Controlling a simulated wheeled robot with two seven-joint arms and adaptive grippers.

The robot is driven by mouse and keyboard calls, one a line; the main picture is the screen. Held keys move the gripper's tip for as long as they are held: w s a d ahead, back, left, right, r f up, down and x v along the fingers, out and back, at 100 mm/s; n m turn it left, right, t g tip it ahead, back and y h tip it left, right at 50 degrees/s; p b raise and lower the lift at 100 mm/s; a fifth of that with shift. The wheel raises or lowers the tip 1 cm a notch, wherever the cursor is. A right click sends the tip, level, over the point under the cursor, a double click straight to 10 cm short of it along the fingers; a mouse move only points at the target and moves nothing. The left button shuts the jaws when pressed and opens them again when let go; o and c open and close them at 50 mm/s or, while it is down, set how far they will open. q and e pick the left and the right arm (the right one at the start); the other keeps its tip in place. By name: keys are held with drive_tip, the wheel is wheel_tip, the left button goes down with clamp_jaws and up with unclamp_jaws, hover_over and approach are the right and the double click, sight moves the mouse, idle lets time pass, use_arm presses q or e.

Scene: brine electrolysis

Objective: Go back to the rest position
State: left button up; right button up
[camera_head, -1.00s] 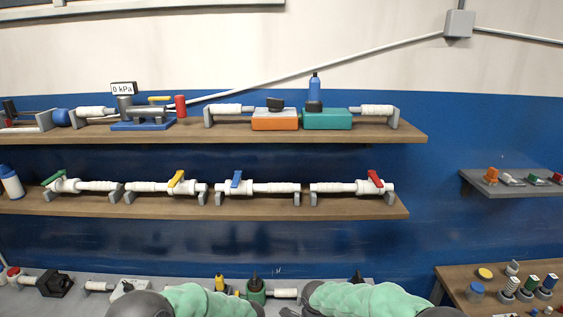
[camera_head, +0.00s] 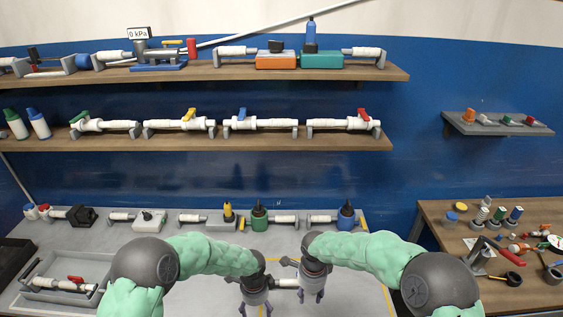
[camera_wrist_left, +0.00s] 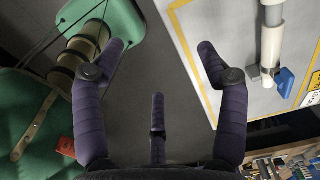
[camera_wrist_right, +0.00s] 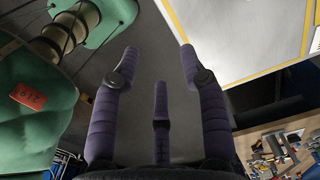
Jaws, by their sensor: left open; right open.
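My left gripper (camera_head: 256,301) is low in the middle of the head view, over the grey table. In the left wrist view its fingers (camera_wrist_left: 161,48) are spread with nothing between them. My right gripper (camera_head: 310,284) is just right of it; in the right wrist view its fingers (camera_wrist_right: 158,52) are apart and empty. A white pipe piece (camera_head: 286,283) shows between the two grippers in the head view. A white pipe with a blue valve handle (camera_wrist_left: 272,42) lies on a yellow-edged white mat in the left wrist view, apart from the fingers.
The grey table (camera_head: 200,262) carries a row of pipe fittings at its back and a grey tray (camera_head: 40,290) at left. Two wall shelves (camera_head: 240,137) hold pipes and valves. A wooden table (camera_head: 440,238) with tools and bottles stands at right, below a small shelf (camera_head: 500,128).

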drive_tip(key=s+a+f+n+y+b, duration=0.1)
drive_tip(key=s+f+n+y+b, duration=0.2)
drive_tip(key=f, duration=0.6)
drive_tip(key=s+f+n+b, duration=0.3)
drive_tip(key=s+f+n, duration=0.15)
drive_tip(key=f, duration=0.45)
use_arm(q)
drive_tip(key=s+a+f+n+h+b, duration=0.1)
drive_tip(key=s+f+n+h+b, duration=0.1)
drive_tip(key=s+f+n, duration=0.8)
drive_tip(key=s+a+f+n+h+b, duration=0.1)
drive_tip(key=s+f+n+b, duration=0.3)
drive_tip(key=s+f+n, duration=0.6)
wheel_tip(320, 180, down, 5)
drive_tip(key=shift+r+h+b, duration=0.1)
drive_tip(key=shift+h+b, duration=0.3)
drive_tip(key=shift+h, duration=0.1)
use_arm(e)
drive_tip(key=s+d+f+n+y, duration=0.1)
drive_tip(key=s+d+f+n, duration=0.1)
drive_tip(key=s+f+n, duration=0.6)
drive_tip(key=s+f, duration=0.5)
drive_tip(key=shift+f, duration=0.25)
